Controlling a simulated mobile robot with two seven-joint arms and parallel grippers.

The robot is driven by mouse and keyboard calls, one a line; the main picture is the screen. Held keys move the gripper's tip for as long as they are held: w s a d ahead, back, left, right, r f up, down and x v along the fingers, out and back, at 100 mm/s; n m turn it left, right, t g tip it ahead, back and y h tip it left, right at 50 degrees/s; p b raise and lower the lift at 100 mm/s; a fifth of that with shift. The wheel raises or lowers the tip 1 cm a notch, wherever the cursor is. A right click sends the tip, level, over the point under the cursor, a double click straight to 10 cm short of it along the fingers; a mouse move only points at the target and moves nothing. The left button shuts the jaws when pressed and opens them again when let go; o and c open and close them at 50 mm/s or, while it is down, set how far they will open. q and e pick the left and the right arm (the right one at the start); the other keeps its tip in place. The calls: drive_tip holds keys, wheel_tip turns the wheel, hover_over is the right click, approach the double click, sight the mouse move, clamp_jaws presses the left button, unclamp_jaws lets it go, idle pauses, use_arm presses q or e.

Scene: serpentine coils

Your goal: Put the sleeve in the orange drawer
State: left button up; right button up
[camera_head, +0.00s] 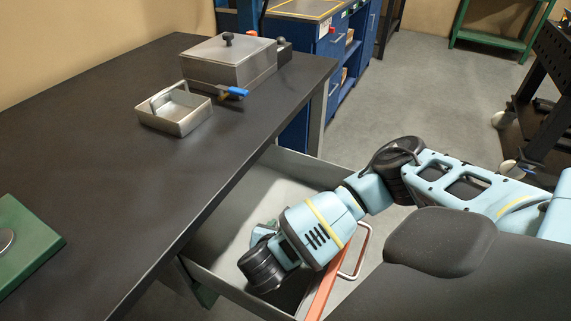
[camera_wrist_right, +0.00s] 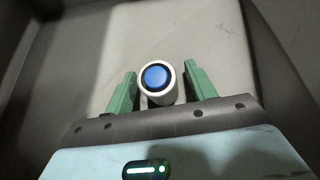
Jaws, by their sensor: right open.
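The orange drawer stands open under the dark table, with an orange front (camera_head: 322,292) and a grey inside (camera_head: 295,168). My right arm reaches down into it, and its gripper (camera_wrist_right: 160,86) is open over the drawer floor. A white cylinder with a dark ring and blue centre (camera_wrist_right: 155,76), which looks like the sleeve, is between the two green fingers in the right wrist view. Narrow gaps show on both sides of it. In the head view my right wrist hides it. My left gripper is not in view.
The dark table (camera_head: 120,110) carries a lidded metal box (camera_head: 225,62), a small metal tray (camera_head: 176,112) with a handle, a blue-handled item (camera_head: 232,91) and a green plate (camera_head: 25,245). The drawer's metal handle (camera_head: 360,255) lies close beside my right forearm. Drawer walls surround the gripper.

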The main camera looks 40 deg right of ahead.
drive_tip(key=p+v, duration=0.1)
drive_tip(key=v, duration=0.2)
drive_tip(key=p+v, duration=0.1)
drive_tip(key=v, duration=0.3)
drive_tip(key=shift+w+d+r+p, duration=0.1)
drive_tip(key=shift+w+r+p, duration=0.05)
drive_tip(key=shift+r+p, duration=0.15)
drive_tip(key=p+v, duration=0.3)
drive_tip(key=shift+r+p, duration=0.1)
drive_tip(key=shift+p, duration=0.25)
drive_tip(key=shift+s+a+r+p, duration=0.25)
drive_tip(key=shift+s+a+p, duration=0.25)
drive_tip(key=shift+a, duration=0.15)
drive_tip(key=shift+s+a, duration=0.1)
drive_tip(key=shift+a, duration=0.05)
drive_tip(key=shift+r, duration=0.1)
